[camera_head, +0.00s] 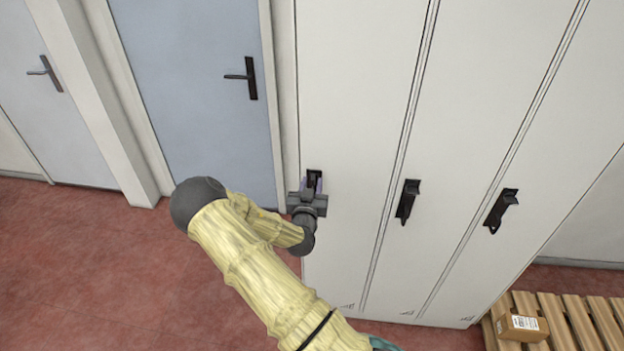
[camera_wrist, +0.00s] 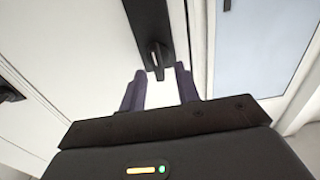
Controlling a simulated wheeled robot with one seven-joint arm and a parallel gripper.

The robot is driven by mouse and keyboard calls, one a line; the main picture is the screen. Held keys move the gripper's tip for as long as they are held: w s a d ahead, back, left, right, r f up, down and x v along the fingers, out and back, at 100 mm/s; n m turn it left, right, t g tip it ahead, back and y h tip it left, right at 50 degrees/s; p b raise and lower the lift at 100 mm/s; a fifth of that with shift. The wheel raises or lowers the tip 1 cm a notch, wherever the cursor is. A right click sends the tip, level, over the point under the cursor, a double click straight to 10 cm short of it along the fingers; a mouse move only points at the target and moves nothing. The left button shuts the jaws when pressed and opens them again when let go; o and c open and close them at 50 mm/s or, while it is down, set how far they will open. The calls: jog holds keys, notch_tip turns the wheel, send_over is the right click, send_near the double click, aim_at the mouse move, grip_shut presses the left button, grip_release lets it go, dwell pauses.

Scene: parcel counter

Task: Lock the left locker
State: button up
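The left locker (camera_head: 350,90) is a tall pale door at the left of a row of three, and it looks closed. Its black handle (camera_head: 314,177) is mostly hidden behind my gripper in the head view. In the wrist view the handle plate (camera_wrist: 150,28) runs down from the top, with its knob end close to my fingertips. My gripper (camera_head: 312,188) is at the handle. In the wrist view my gripper (camera_wrist: 157,82) has two dark fingers apart, with the knob end between or just beyond their tips. I cannot tell whether they touch it.
The middle locker handle (camera_head: 407,201) and right locker handle (camera_head: 500,210) are to the right. A blue door (camera_head: 200,70) stands left of the lockers. A pallet (camera_head: 570,318) with a cardboard box (camera_head: 521,322) lies at the lower right. Red floor (camera_head: 100,270) at the left is clear.

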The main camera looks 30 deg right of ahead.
jog(key=shift+w+d, duration=0.3)
jog(key=shift+w, duration=0.15)
jog(key=shift+c, duration=0.2)
grip_shut()
